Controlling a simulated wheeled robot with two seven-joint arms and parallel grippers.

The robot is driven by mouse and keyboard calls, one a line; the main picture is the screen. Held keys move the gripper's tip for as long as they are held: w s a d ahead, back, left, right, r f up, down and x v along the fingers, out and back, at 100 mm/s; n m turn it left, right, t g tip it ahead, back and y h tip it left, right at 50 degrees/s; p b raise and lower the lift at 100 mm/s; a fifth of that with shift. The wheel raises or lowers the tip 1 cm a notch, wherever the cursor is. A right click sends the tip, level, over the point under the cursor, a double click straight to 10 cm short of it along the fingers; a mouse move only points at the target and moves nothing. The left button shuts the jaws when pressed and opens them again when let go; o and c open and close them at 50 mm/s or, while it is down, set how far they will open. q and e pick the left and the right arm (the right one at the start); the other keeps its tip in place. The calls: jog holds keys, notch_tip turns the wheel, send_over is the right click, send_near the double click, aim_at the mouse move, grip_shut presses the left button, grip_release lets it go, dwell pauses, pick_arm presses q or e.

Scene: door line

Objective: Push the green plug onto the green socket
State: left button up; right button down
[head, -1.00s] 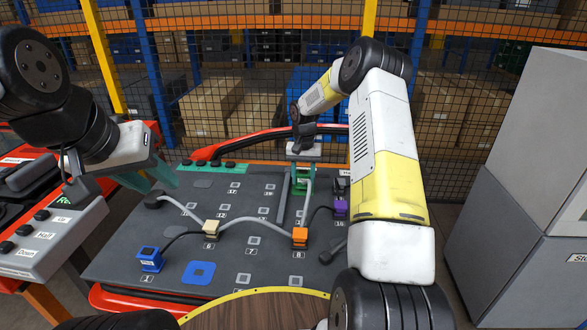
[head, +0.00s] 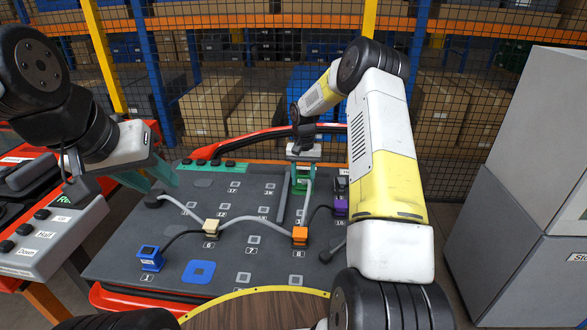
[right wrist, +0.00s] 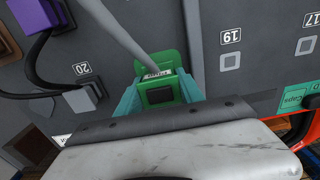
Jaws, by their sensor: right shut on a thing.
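The green plug (right wrist: 160,93) sits between the teal fingers of my right gripper (right wrist: 160,97), which is shut on it. A grey cable runs from the plug. A green plate (right wrist: 158,64), seemingly the green socket, shows just beyond the plug in the right wrist view. The plug covers much of it, and I cannot tell whether the plug is fully seated. In the head view my right gripper (head: 301,180) is low over the back of the dark board. My left gripper (head: 158,184) is open and empty above the board's left edge.
The sloped board (head: 220,270) carries a blue plug (head: 150,258), a cream plug (head: 211,227), an orange plug (head: 300,236) and a purple plug (head: 341,207), with cables between several. A blue socket plate (head: 199,271) is bare. A button panel (head: 50,235) stands at left, a grey cabinet (head: 520,200) at right.

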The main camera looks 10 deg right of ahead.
jog(key=shift+f, duration=0.6)
jog(key=shift+f, duration=0.1)
jog(key=c, duration=0.7)
grip_release()
jog(key=shift+o, duration=0.2)
